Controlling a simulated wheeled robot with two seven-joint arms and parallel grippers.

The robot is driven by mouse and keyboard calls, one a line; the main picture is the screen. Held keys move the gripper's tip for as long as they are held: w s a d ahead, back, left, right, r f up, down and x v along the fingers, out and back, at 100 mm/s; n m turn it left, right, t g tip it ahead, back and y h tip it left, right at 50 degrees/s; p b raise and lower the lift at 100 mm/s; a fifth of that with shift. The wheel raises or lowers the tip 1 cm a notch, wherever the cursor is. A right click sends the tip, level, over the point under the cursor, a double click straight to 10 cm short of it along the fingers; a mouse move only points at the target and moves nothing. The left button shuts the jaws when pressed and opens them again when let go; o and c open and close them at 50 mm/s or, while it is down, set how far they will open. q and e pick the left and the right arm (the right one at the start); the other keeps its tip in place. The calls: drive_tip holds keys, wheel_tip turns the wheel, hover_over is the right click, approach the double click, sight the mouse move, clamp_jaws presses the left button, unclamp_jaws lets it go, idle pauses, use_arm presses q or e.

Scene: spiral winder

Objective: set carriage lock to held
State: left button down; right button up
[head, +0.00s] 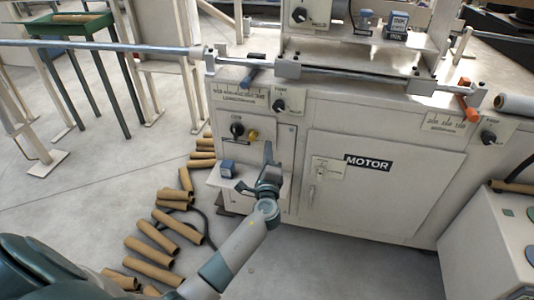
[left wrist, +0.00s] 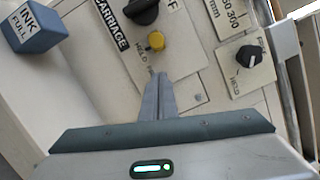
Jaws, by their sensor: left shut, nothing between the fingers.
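The carriage panel carries a black knob (head: 237,129) and a smaller yellow knob (head: 252,134) on the cabinet front. In the left wrist view the yellow knob (left wrist: 156,41) sits beside small lettering that reads HELD; its exact setting is too small to tell. The black knob (left wrist: 140,10) is above it, next to the CARRIAGE label (left wrist: 108,25). My left gripper (head: 268,150) is shut and empty, to the lower right of the yellow knob in the head view. In the left wrist view its fingertips (left wrist: 160,77) point at the panel just below that knob, seemingly not touching it.
Another black knob (left wrist: 250,55) with FREE and HELD marks is at the right. A blue INK FULL box (left wrist: 37,27) stands on a small shelf. The MOTOR door (head: 372,190) is to the right. Several brown tubes (head: 165,228) lie on the floor at left.

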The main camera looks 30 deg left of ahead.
use_arm(q)
drive_tip(key=v, duration=1)
drive_tip(key=shift+d, duration=0.3)
use_arm(e)
drive_tip(key=shift+d, duration=0.25)
use_arm(q)
drive_tip(key=shift+f, duration=0.1)
